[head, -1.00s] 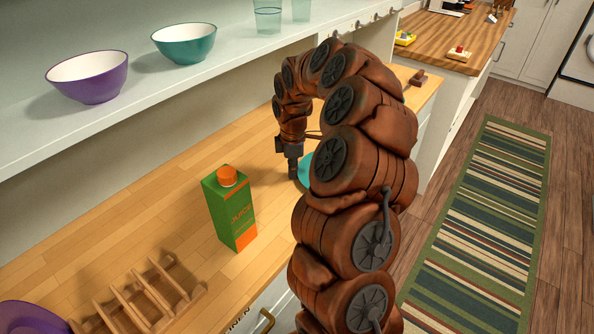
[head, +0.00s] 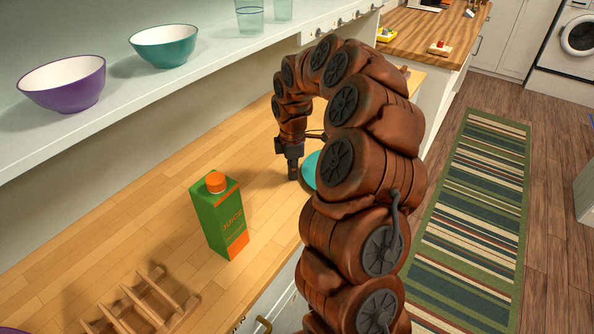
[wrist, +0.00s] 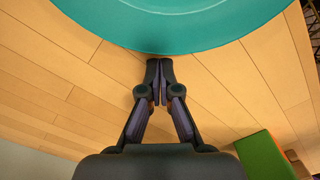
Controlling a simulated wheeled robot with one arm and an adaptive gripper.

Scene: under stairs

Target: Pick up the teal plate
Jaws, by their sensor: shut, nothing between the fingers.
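The teal plate (head: 310,170) lies on the wooden counter, mostly hidden behind my arm in the head view. In the wrist view the plate (wrist: 190,22) fills the top of the picture, with its near rim just beyond my fingertips. My gripper (head: 293,174) points down at the counter, to the left of the plate. In the wrist view my gripper (wrist: 160,66) is shut with its fingertips together and nothing between them. I cannot tell whether the fingertips touch the rim.
A green juice carton (head: 219,217) stands on the counter (head: 150,215) nearer than the gripper. A wooden rack (head: 138,305) is at the front left. The shelf (head: 120,102) above holds a purple bowl (head: 63,90), a teal bowl (head: 163,50) and glasses.

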